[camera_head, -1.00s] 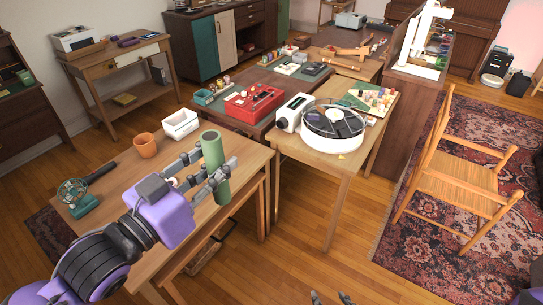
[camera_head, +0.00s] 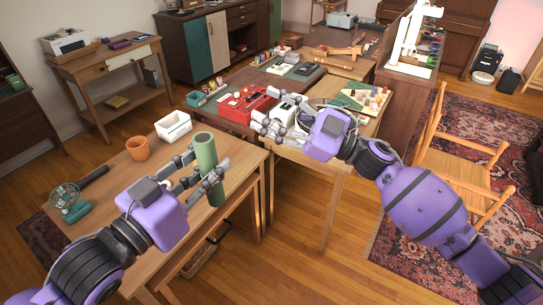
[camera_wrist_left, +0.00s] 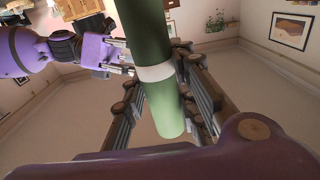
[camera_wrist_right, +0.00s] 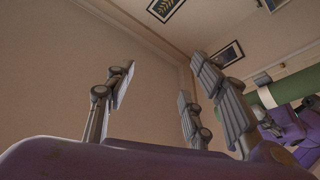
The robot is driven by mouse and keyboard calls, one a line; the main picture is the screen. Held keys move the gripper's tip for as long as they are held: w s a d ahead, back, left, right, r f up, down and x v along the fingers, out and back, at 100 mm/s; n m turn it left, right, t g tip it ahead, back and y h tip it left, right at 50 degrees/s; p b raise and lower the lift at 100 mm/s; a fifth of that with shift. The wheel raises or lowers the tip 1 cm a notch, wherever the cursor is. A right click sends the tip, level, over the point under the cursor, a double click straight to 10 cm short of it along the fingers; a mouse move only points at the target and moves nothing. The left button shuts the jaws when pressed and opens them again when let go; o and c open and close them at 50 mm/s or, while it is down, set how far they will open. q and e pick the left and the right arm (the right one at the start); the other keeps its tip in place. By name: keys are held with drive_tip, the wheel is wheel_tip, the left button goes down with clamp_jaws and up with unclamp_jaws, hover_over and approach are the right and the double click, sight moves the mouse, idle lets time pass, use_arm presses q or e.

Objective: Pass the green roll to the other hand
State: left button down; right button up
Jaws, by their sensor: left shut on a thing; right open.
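The green roll (camera_head: 206,160) stands roughly upright above the right end of the near wooden table. My left gripper (camera_head: 210,172) is shut around its middle. In the left wrist view the roll (camera_wrist_left: 148,40) runs between the fingers, with a pale band at its middle. My right gripper (camera_head: 266,128) is open and empty, to the right of the roll and apart from it, with its fingers towards the left.
The near table (camera_head: 110,188) holds a terracotta pot (camera_head: 138,148), a white box (camera_head: 173,126) and a small teal fan (camera_head: 69,203). A red box (camera_head: 247,104) sits on the table behind. A wooden chair (camera_head: 455,160) stands at right.

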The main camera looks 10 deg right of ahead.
drive_tip(key=s+a+n+g, duration=0.2)
drive_tip(key=s+g, duration=0.2)
drive_tip(key=g, duration=0.3)
drive_tip(key=g+h, duration=0.1)
drive_tip(key=g, duration=0.4)
approach(208, 168)
drive_tip(key=w+d+f, duration=0.1)
drive_tip(key=w+d, duration=0.1)
drive_tip(key=shift+m, duration=0.6)
drive_tip(key=a, duration=0.4)
drive_tip(key=s+a, duration=0.1)
drive_tip(key=a, duration=0.7)
drive_tip(key=shift+s+a+f, duration=0.1)
drive_tip(key=shift+s+a, duration=0.1)
drive_tip(key=shift+s, duration=0.05)
drive_tip(key=shift+c, duration=0.4)
drive_tip(key=c, duration=1.1)
use_arm(q)
drive_tip(key=c, duration=1.3)
unclamp_jaws()
drive_tip(key=shift+c, duration=0.2)
use_arm(e)
clamp_jaws()
